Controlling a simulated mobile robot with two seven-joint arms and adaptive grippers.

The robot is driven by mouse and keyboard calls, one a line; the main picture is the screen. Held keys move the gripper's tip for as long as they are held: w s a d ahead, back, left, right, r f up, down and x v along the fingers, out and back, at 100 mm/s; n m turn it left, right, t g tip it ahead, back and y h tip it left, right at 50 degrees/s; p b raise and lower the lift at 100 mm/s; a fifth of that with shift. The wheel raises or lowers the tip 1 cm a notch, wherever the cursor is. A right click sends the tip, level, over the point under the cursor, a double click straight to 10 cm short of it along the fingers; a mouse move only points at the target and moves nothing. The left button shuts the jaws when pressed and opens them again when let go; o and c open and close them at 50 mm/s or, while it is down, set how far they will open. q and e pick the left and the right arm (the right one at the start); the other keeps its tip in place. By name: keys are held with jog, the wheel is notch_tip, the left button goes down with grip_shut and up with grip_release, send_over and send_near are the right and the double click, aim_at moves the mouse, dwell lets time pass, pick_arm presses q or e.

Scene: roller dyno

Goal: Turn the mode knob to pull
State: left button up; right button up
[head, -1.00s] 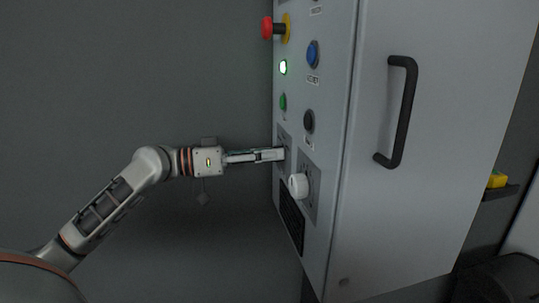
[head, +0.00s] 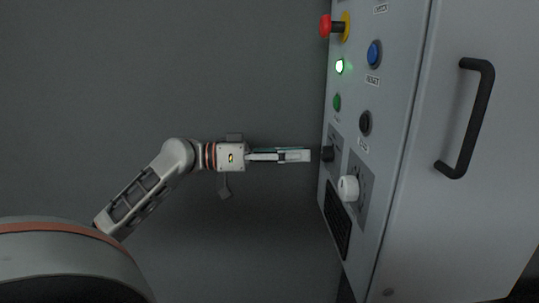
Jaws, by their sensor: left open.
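The control cabinet's narrow face (head: 352,105) carries two knobs. A small dark knob (head: 327,153) sits on a grey plate at its left edge. A larger white knob (head: 348,188) sits on another grey plate lower and to the right. The plate markings are too small to read, so I cannot tell which knob is the mode knob. My left gripper (head: 308,156) is open and level with the dark knob, just left of it with a small gap. My right gripper is not in view.
Above the knobs are a red emergency stop (head: 327,26), a lit green lamp (head: 340,66), a green button (head: 337,102), a blue reset button (head: 374,54) and a black button (head: 365,123). A black door handle (head: 474,120) sticks out at right.

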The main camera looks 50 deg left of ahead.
pick_arm(q)
jog(key=v, duration=0.6)
jog(key=shift+s+a, duration=0.1)
jog(key=shift+s, duration=0.05)
dwell(0.3)
